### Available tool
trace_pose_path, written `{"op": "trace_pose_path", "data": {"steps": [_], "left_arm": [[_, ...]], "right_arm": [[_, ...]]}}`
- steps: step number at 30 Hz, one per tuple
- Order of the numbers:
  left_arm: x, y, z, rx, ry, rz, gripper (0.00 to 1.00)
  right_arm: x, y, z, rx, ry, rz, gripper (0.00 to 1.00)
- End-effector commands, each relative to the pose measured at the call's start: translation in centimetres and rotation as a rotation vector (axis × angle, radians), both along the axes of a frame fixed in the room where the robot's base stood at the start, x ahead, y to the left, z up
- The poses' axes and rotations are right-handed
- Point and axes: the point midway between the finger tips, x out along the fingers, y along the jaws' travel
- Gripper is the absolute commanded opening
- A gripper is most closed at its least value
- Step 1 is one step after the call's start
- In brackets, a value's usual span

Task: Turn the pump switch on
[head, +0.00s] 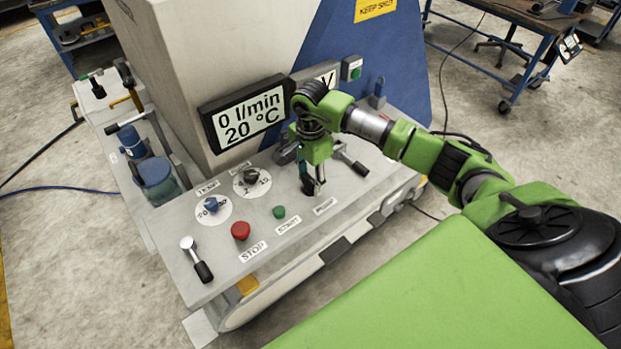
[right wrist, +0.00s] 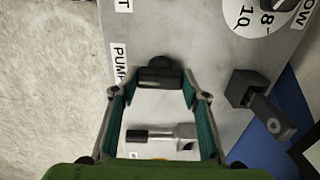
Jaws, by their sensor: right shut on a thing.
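The pump switch (right wrist: 160,75) is a dark handle beside the PUMP label in the right wrist view. In the head view its dark part (head: 307,182) shows beside my right gripper (head: 317,187), above the PUMP label (head: 325,206). In the right wrist view my right gripper (right wrist: 160,82) has one finger on each side of the dark handle and is shut on it. The fingers and arm hide part of the switch in the head view. My left gripper is not in view.
The display (head: 246,113) reads 0 l/min and 20 °C. The panel (head: 215,262) also bears a red STOP button (head: 240,230), a green START button (head: 279,212) and dials. A black-handled lever (head: 350,158) stands close right of my gripper, and also shows in the right wrist view (right wrist: 160,134).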

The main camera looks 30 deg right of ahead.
Motion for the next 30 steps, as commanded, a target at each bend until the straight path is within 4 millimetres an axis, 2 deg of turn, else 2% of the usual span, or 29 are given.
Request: {"op": "trace_pose_path", "data": {"steps": [11,30], "left_arm": [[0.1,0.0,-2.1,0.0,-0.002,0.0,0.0],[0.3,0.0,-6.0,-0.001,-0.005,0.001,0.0]], "right_arm": [[0.0,-0.1,-0.3,-0.001,-0.001,-0.209,0.2],[0.0,0.0,-0.3,-0.001,0.0,-0.813,0.2]]}}
